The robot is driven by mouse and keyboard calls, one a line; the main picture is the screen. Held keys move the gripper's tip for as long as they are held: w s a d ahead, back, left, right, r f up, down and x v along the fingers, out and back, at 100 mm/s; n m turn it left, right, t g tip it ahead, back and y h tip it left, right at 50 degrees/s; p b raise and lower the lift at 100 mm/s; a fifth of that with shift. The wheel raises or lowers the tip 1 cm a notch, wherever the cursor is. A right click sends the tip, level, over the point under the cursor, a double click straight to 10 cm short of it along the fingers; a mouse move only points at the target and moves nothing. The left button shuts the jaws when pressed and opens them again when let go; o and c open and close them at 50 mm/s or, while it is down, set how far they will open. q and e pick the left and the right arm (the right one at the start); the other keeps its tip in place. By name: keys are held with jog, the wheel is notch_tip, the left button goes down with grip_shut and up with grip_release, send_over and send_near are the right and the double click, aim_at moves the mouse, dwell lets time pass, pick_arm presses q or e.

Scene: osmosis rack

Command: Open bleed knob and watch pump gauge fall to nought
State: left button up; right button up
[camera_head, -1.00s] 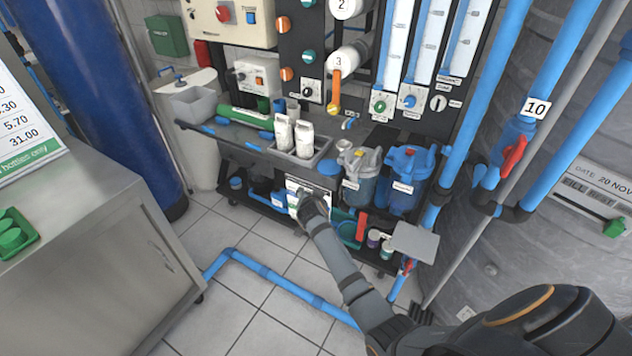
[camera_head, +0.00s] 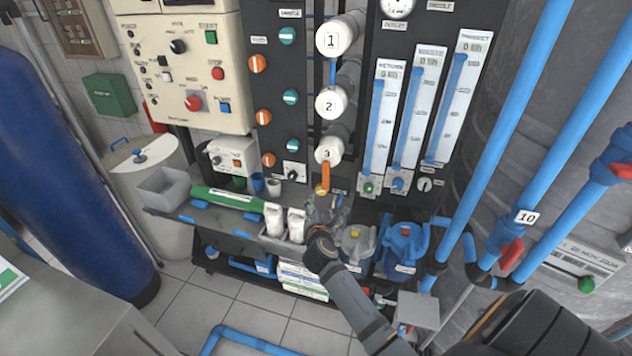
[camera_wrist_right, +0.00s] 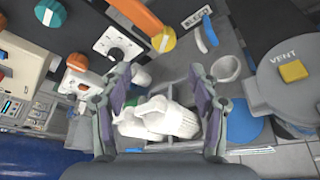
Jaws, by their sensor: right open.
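A yellow knob (camera_wrist_right: 163,40) sits at the end of an orange pipe, left of a BLEED label (camera_wrist_right: 197,17) in the right wrist view. In the head view the yellow knob (camera_head: 321,189) is small, below white housing 3. I cannot tell for sure that it is the bleed knob. My right gripper (camera_head: 325,212) is just below it, in front of the panel; in the wrist view the gripper (camera_wrist_right: 160,76) is open and empty. A round gauge (camera_head: 397,7) is cut by the top edge; its needle is unreadable, and which gauge it is remains unclear. My left gripper is out of view.
A filter housing with a yellow VENT knob (camera_wrist_right: 293,71) is close on the right. Blue pipes (camera_head: 505,130) run at the right. Open tiled floor (camera_head: 255,305) lies in front.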

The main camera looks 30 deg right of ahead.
aim_at(321, 191)
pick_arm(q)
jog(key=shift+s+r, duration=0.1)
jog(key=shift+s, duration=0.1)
pick_arm(e)
jog(key=x, duration=1)
jog(key=shift+s+d+f, duration=0.1)
jog(key=shift+d+f, duration=0.1)
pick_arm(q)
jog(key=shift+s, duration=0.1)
pick_arm(e)
jog(key=c, duration=1.2)
